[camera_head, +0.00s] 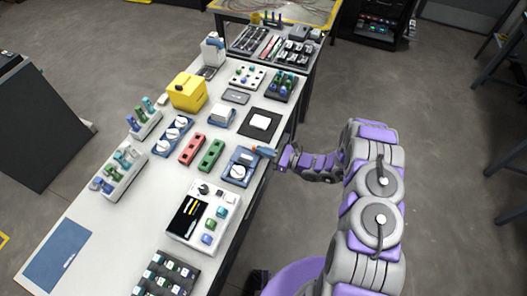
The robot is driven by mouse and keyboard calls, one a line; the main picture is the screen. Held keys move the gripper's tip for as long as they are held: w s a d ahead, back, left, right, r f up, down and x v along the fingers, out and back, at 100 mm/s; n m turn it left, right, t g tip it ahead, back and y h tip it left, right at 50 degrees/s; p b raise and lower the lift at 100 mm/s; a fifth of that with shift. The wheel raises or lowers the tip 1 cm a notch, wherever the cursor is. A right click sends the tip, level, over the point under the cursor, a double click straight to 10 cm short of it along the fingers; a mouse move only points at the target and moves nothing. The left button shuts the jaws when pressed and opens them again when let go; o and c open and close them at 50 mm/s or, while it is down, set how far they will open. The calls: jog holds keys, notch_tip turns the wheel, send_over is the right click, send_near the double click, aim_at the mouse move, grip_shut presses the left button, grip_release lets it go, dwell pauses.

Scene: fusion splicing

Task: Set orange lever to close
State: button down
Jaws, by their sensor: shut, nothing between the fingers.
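A blue device (229,175) with a round white knob sits on the right edge of the white table. A small orange piece, which looks like the orange lever (256,149), shows at its upper right. My gripper (277,156) is at the table's right edge, just right of the orange piece. The gripper is shut, with nothing visible between its fingers. It is small here, and I cannot tell whether its tips touch the lever. The lever's exact position is hard to make out.
A white box (220,197) with a black panel stands below the blue device. Green (211,155) and red (192,149) blocks lie to its left. A black mat (273,125) with a white piece is above. Open floor (310,105) lies right of the table.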

aim_at(252, 151)
jog(key=shift+p+x, duration=0.45)
jog(key=shift+x, duration=2.05)
jog(key=shift+d, duration=0.15)
jog(key=p+v, duration=0.2)
jog(key=v, duration=1.1)
jog(key=shift+d, duration=0.3)
jog(key=shift+s+d, duration=0.15)
jog(key=shift+d, duration=0.05)
